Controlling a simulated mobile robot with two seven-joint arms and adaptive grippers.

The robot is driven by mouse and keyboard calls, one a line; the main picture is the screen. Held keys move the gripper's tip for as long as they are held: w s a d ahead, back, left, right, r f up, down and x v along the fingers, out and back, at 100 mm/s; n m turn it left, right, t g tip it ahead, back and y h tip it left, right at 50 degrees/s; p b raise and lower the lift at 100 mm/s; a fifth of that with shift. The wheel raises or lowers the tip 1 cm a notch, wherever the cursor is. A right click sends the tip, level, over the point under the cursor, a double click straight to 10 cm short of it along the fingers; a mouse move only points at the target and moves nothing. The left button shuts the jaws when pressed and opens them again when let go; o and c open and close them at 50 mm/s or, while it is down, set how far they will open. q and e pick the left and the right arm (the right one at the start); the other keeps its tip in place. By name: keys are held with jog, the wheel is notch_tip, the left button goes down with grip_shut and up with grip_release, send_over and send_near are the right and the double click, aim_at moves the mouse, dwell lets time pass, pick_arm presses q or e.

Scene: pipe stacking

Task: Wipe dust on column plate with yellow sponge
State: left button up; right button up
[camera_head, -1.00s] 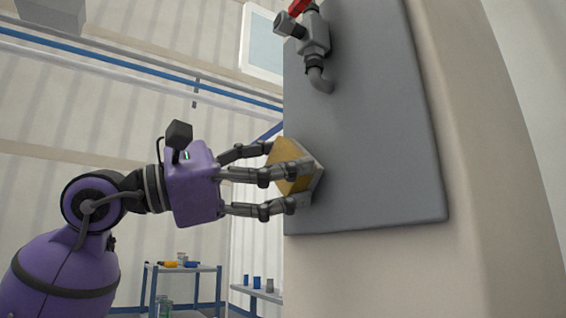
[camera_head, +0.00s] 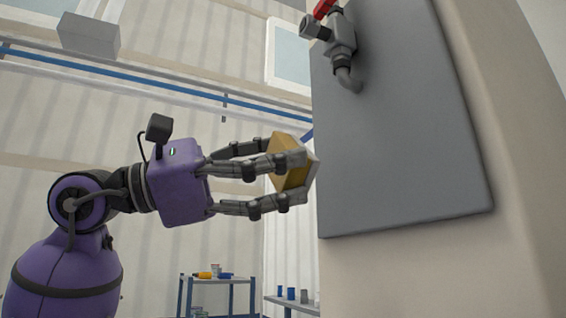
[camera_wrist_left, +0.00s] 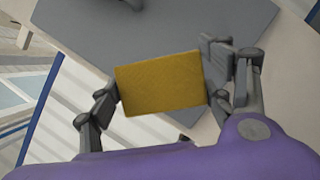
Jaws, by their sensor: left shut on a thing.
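The yellow sponge (camera_head: 287,181) with a pale face is held in my left gripper (camera_head: 285,172), whose fingers are shut around it. In the left wrist view the sponge (camera_wrist_left: 158,83) sits between the fingers. The grey column plate (camera_head: 405,130) is on the column to the right of the sponge. The sponge's pale face points toward the plate's left edge, and I cannot tell if it touches. No dust can be made out on the visible plate surface. My right gripper is not in view.
A grey pipe valve with a red handle (camera_head: 341,45) sticks out of the plate's upper left. The beige column (camera_head: 520,200) carries the plate. A shelf cart (camera_head: 217,280) and a table with several blue cups (camera_head: 291,294) stand low in the background.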

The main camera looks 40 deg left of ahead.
pick_arm(q)
jog(key=s, duration=0.1)
jog(key=s+a, duration=0.1)
jog(key=shift+s+a, duration=0.1)
jog(key=shift+s, duration=0.3)
jog(key=shift+w, duration=0.1)
dwell(0.8)
